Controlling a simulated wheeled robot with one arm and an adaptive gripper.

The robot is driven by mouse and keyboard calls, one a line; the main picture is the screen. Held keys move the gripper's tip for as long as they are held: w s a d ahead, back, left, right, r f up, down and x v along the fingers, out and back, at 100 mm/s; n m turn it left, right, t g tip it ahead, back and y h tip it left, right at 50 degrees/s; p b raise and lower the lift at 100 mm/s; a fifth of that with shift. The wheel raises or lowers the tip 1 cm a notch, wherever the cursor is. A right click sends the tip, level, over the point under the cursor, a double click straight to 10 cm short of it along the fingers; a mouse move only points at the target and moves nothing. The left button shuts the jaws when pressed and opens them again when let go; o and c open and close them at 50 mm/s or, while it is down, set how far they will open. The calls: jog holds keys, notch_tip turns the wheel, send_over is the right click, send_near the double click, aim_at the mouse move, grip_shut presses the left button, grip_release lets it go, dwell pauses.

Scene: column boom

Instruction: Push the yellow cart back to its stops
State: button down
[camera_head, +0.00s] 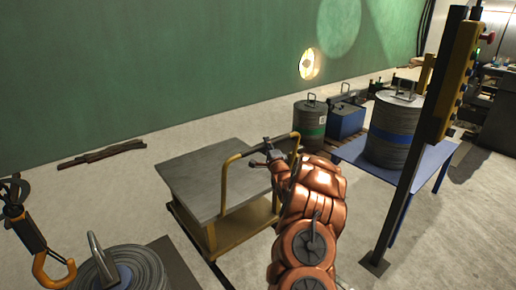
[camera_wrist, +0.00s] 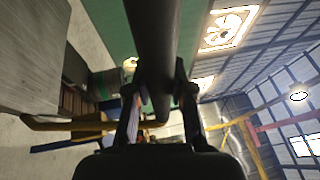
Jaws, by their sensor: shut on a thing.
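The yellow cart (camera_head: 232,232) stands left of my arm, with a flat grey top (camera_head: 205,178) and a yellow tubular handle (camera_head: 226,185) along its near right side. My gripper (camera_head: 266,152) is at the upper part of this handle, shut on it. In the wrist view, my gripper's fingers (camera_wrist: 157,100) lie on either side of a dark bar (camera_wrist: 155,45), and a yellow tube (camera_wrist: 75,125) runs in from the left. The cart's stops cannot be made out.
A dark rail (camera_head: 205,258) runs along the floor by the cart. A blue table (camera_head: 425,168) with a grey drum (camera_head: 395,130) and a dark post (camera_head: 405,175) stand right. Floor left of the cart is mostly clear.

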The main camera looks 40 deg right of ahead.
jog(key=shift+w+a+r, duration=0.1)
jog(key=shift+w, duration=0.05)
jog(key=c, duration=1)
grip_release()
jog(key=shift+s+a+f, duration=0.1)
jog(key=shift+s+f, duration=0.15)
jog(key=shift+s, duration=0.35)
jog(key=shift+v, duration=5.35)
jog(key=shift+a+r, duration=0.1)
